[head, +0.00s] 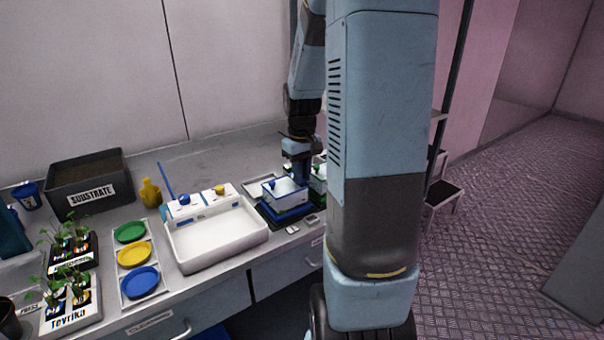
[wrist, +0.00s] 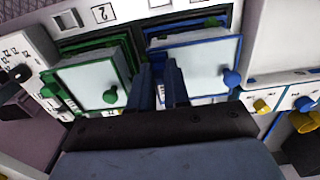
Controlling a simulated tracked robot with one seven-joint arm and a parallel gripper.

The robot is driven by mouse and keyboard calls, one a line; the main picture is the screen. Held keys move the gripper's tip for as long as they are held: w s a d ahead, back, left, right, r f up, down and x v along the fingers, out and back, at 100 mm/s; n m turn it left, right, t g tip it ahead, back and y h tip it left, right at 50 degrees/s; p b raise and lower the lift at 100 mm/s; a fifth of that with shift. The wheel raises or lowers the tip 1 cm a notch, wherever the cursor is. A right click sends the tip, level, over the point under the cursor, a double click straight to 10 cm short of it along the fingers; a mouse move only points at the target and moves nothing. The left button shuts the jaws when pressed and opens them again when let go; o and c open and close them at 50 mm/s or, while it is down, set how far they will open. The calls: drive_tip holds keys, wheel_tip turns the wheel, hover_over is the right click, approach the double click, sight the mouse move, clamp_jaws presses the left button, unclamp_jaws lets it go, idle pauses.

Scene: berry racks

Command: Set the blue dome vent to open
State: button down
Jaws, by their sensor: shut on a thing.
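The blue dome (head: 287,196) is a clear-whitish box with blue edging on a dark base in the head view. It also shows in the wrist view (wrist: 205,55), with a round blue knob (wrist: 231,79) on its right side. My gripper (head: 297,178) is low at the dome's right side in the head view. In the wrist view my gripper's two blue fingers (wrist: 158,72) are close together at the dome's left edge, in the gap beside the green dome (wrist: 90,82). They are shut on a small part there, apparently the blue vent, mostly hidden by the fingers.
The green dome, with its green knob (wrist: 110,96), stands close beside my fingers. A white tray (head: 215,245) is left of the blue dome in the head view. Coloured dishes (head: 134,254) and seedling trays (head: 68,306) stand further left.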

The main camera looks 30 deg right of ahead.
idle(0.4)
drive_tip(key=shift+w+a, duration=0.1)
drive_tip(key=shift+w, duration=1.8)
drive_tip(key=c, duration=1.1)
unclamp_jaws()
drive_tip(key=shift+r, duration=0.1)
wheel_tip(320, 180, up, 14)
drive_tip(key=shift+f, duration=0.25)
